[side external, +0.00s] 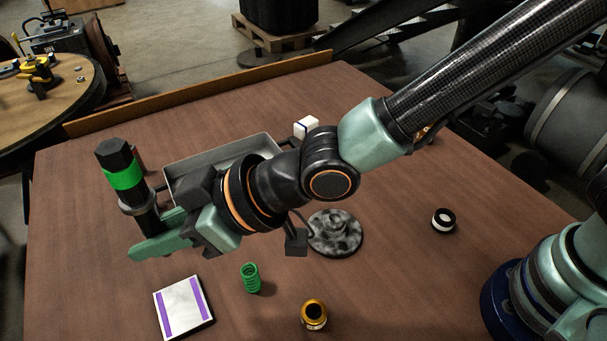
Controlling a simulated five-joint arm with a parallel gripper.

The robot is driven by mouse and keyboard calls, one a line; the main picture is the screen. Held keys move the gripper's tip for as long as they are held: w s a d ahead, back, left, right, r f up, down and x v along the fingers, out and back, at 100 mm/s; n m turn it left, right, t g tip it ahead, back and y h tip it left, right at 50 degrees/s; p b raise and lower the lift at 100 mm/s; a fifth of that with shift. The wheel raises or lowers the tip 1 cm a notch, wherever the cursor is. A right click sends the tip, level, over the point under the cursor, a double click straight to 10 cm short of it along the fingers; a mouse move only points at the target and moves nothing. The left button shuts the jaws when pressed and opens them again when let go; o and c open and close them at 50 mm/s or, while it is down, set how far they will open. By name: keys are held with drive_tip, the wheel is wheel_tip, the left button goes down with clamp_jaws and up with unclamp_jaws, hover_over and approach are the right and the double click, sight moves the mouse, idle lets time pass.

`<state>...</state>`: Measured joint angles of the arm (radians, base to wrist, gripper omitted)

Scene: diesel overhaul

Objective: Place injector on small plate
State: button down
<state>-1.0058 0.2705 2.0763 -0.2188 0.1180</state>
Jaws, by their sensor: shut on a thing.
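The injector (123,178) has a black hexagonal top, a bright green band and a grey and black lower body. My gripper (155,230) is shut on its lower part and holds it close to upright, tilted slightly, above the table's left side. The fingers hide part of its lower end. The small plate (182,308), white with two purple strips, lies flat on the table at the lower left, below and a little right of the gripper in the picture. Nothing lies on it.
A grey metal tray (222,150) stands behind my gripper. A green spring (250,278), a gold ring-like part (314,315), a mottled round flanged part (336,234), a black-and-white round part (443,220) and a white box (306,127) stand on the brown table (90,220).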

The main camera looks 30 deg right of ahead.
sight(180, 306)
drive_tip(key=shift+r, duration=0.65)
drive_tip(key=shift+w+a+r, duration=0.2)
drive_tip(key=shift+r, duration=0.05)
drive_tip(key=a+f, duration=0.1)
drive_tip(key=f, duration=0.5)
drive_tip(key=w+f, duration=0.1)
drive_tip(key=f, duration=0.6)
drive_tip(key=w+a+f, duration=0.1)
drive_tip(key=f, duration=0.5)
drive_tip(key=shift+w+a+f, duration=0.2)
drive_tip(key=shift+a+f, duration=0.1)
drive_tip(key=shift+a, duration=0.05)
drive_tip(key=shift+f, duration=0.15)
drive_tip(key=c, duration=0.7)
unclamp_jaws()
